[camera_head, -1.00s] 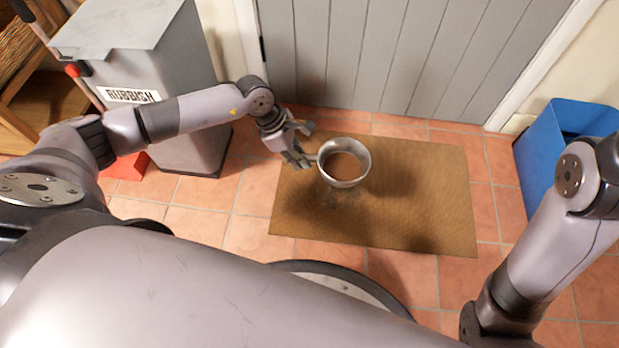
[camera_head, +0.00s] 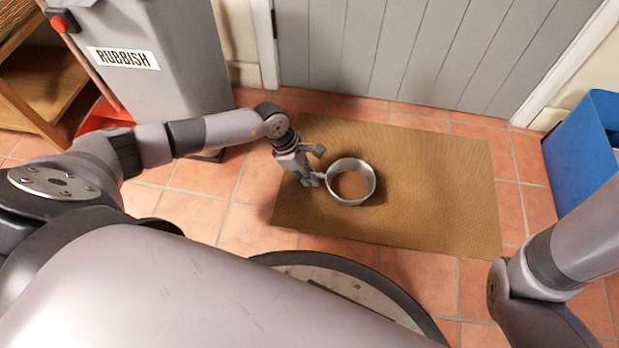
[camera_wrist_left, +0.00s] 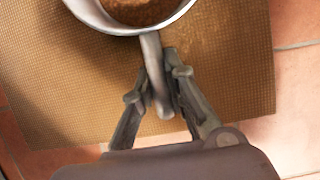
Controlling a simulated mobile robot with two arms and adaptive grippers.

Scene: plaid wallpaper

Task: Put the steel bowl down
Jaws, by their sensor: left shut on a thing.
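The steel bowl (camera_head: 352,202) is a round metal bowl with a handle and brown, grainy contents. It is over the left-middle part of the brown doormat (camera_head: 430,190), roughly level. I cannot tell for sure whether its base touches the mat. My left gripper (camera_head: 316,168) is at the bowl's left side. In the left wrist view the bowl (camera_wrist_left: 92,14) is at the top, cut off by the edge. Its handle (camera_wrist_left: 153,68) runs down between the fingers of my left gripper (camera_wrist_left: 157,85), which is shut on it. My right gripper is out of view.
A grey rubbish bin (camera_head: 175,75) stands at the upper left beside a wooden shelf unit (camera_head: 40,85). A grey plank door (camera_head: 400,50) is behind the mat. A blue bin (camera_head: 592,150) is at the right. The mat's right half is clear.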

